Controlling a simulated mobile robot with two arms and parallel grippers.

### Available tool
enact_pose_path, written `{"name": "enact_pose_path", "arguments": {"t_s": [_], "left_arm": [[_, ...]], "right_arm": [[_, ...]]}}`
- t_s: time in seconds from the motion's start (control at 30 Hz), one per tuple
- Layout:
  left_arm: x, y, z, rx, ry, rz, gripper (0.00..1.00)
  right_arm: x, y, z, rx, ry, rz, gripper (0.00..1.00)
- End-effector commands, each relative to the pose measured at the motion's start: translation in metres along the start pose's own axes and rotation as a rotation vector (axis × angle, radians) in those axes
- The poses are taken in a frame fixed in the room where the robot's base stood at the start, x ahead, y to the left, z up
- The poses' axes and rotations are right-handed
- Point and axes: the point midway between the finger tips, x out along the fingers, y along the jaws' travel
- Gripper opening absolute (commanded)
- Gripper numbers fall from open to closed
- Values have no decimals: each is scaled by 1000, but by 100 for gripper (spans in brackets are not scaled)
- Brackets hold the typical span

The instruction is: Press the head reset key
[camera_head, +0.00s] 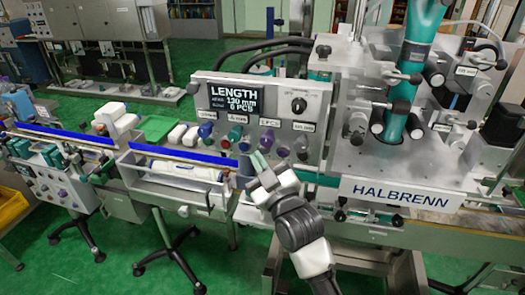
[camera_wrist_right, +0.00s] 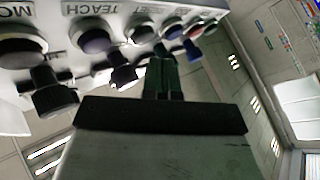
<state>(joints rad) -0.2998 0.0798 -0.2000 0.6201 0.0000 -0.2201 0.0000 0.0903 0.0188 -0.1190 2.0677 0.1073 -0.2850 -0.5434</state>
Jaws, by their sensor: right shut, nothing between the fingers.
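The control panel (camera_head: 225,121) has a display reading LENGTH, 130 mm and 0 PCS, with a row of coloured keys below it. Its small labels are too blurred in the head view to tell which is the head reset key. My right gripper (camera_head: 259,164) is shut and empty, just below the row, partly hiding the lower keys. In the right wrist view, its fingertips (camera_wrist_right: 160,65) point at the row. A key (camera_wrist_right: 140,33) there has a label that seems to end in "ET". A purple key (camera_wrist_right: 95,40) is labelled TEACH. I cannot tell whether the fingertips touch anything.
A black rotary knob (camera_head: 299,104) sits on the panel's upper right. The HALBRENN machine (camera_head: 345,150) stands to the right. A conveyor with a blue strip (camera_head: 185,154) and white packs (camera_head: 180,135) lies to the left. The floor is green.

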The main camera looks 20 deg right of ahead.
Motion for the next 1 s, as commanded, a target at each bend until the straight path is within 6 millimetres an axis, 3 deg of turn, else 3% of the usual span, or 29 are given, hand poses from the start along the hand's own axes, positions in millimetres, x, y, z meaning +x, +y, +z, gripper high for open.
{"name": "enact_pose_path", "arguments": {"t_s": [1.0], "left_arm": [[-3, 0, 0, 0, 0, 0, 56]], "right_arm": [[6, 5, 4, 0, 0, 0, 0]]}}
